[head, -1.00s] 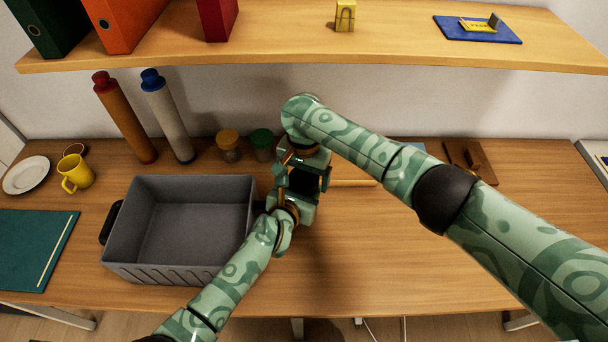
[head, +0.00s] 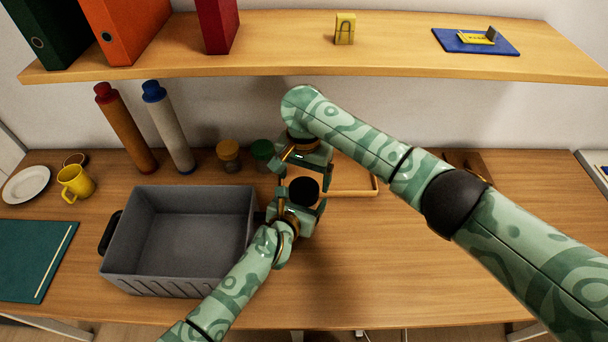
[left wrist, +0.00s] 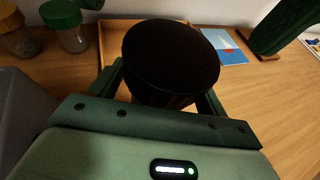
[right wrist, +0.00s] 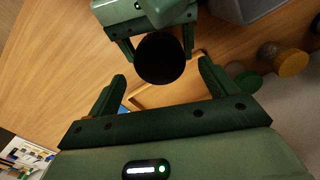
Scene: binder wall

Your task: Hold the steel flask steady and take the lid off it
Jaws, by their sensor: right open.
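The steel flask shows only as its round black lid (head: 303,192), seen from above; the steel body is hidden under it. The lid is also large in the left wrist view (left wrist: 170,58) and in the right wrist view (right wrist: 160,58). My left gripper (head: 300,204) has one finger on each side of the flask just below the lid's top and appears closed on it. My right gripper (head: 303,170) is open and empty, behind and above the lid, with its fingers apart and clear of it.
A grey crate (head: 125,235) stands close to the left. Jars with a yellow lid (head: 228,150) and a green lid (head: 262,150) stand behind. A shallow wooden tray (head: 374,186) lies behind right. The shelf (head: 290,67) overhangs the back.

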